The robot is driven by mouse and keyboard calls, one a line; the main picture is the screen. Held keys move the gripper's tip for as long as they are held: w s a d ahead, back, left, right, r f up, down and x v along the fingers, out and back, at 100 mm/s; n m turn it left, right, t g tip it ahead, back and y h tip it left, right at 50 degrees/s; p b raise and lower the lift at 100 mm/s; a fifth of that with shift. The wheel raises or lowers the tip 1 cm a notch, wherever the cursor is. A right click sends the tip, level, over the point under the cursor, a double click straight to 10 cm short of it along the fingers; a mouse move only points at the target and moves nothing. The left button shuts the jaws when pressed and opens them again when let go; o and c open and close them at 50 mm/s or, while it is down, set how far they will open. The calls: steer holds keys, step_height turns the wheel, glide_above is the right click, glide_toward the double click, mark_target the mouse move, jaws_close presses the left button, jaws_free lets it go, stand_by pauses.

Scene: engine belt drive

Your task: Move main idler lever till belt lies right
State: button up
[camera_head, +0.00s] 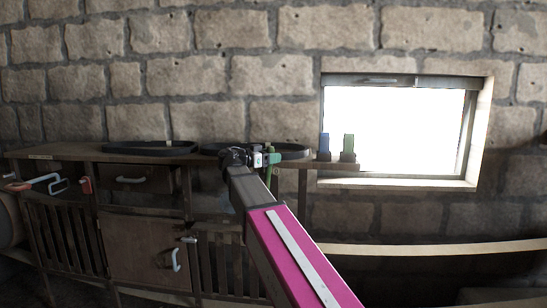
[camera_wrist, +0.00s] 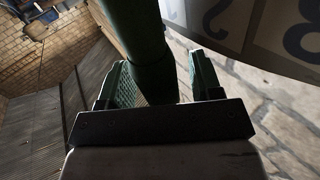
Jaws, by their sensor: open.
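My gripper (camera_head: 268,159) is at the front edge of the workbench, at the end of my arm. In the wrist view my gripper (camera_wrist: 161,72) has its two green fingers apart, one on each side of a dark green rod (camera_wrist: 142,40). The rod may be the main idler lever. I cannot tell whether either finger touches it. In the head view a thin green upright part (camera_head: 268,176) shows just below the gripper. A black belt-like ring (camera_head: 292,151) lies on the bench behind the gripper, partly hidden by it; how it lies is unclear.
Another flat black ring (camera_head: 150,148) lies on the bench at left. A blue block (camera_head: 325,143) and a green block (camera_head: 348,144) stand on the right end. A drum with large numerals (camera_wrist: 260,30) is close to the right finger. Handled drawers and doors are below.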

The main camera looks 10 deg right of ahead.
steer(key=shift+w+d, duration=0.1)
steer(key=shift+d, duration=0.35)
jaws_close()
steer(key=shift+n+t+h, duration=0.3)
steer(key=shift+n+h, duration=0.5)
steer(key=shift+h, duration=0.1)
steer(key=a, duration=0.2)
steer(key=w+a, duration=0.1)
steer(key=a, duration=0.1)
steer(key=shift+w+r, duration=0.15)
steer(key=shift+w, duration=0.05)
jaws_free()
steer(key=v, duration=1.1)
